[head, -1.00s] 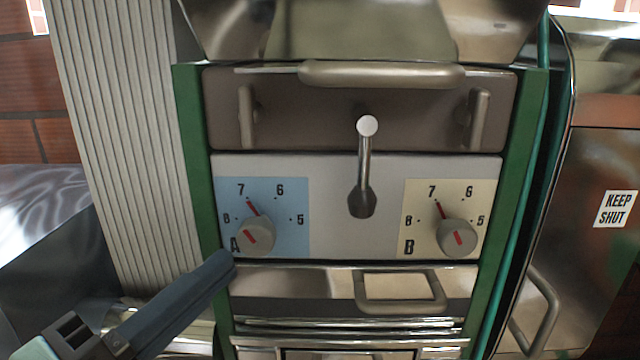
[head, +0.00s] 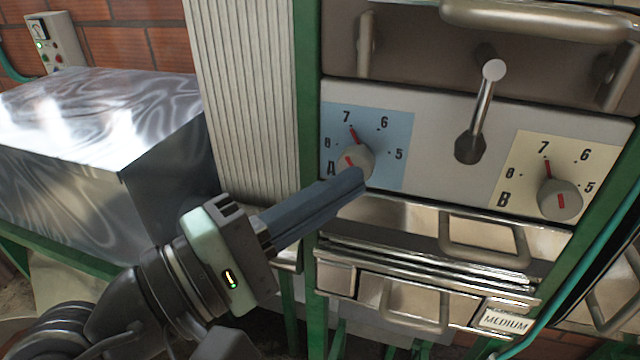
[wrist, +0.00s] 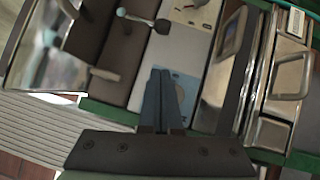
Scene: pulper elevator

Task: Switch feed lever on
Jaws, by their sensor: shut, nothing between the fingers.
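The lever (head: 481,112) is a metal rod with a pale round end, standing up from a dark base on the grey control panel (head: 430,150), between dial A (head: 355,161) and dial B (head: 560,200). It shows no label of its own. My gripper (head: 356,183) is shut and empty, its blue-grey fingers pointing up and right. In the head view the tips overlap the lower edge of dial A; I cannot tell if they touch it. In the wrist view the fingertips (wrist: 160,74) lie over the blue patch, with the lever (wrist: 141,19) beyond them, apart.
A horizontal bar handle (head: 535,20) runs above the panel. Below are drawers with loop handles, one (head: 485,238) close under the panel, and a MEDIUM label (head: 505,322). Green frame posts (head: 308,120) flank the panel. A shiny metal box (head: 90,130) stands at left.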

